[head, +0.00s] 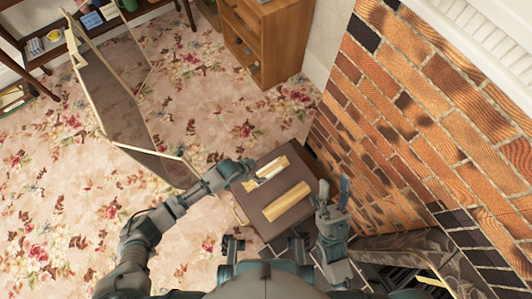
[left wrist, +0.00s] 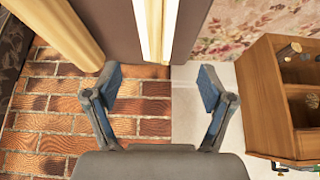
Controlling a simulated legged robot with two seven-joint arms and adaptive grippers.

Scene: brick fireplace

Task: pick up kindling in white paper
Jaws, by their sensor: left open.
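Two pale wooden kindling bundles lie on a brown flat-topped box (head: 297,170) by the brick wall. The far one, with a white patch, looks like the kindling in white paper (head: 270,171); it also shows as a narrow white and cream strip at the top of the left wrist view (left wrist: 156,25). The other, plain kindling (head: 287,202), lies nearer me. My left gripper (head: 250,168) is open and empty at the left end of the white-paper kindling; its fingers (left wrist: 158,88) stand apart below the strip. My right gripper (head: 334,190) is right of the box, fingers apart, empty.
The brick wall (head: 430,120) rises close on the right of the box. A wooden cabinet (head: 262,40) stands behind. A folding screen (head: 120,110) stands on the floral carpet (head: 60,190) at the left. Dark fireplace parts (head: 410,255) are at the lower right.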

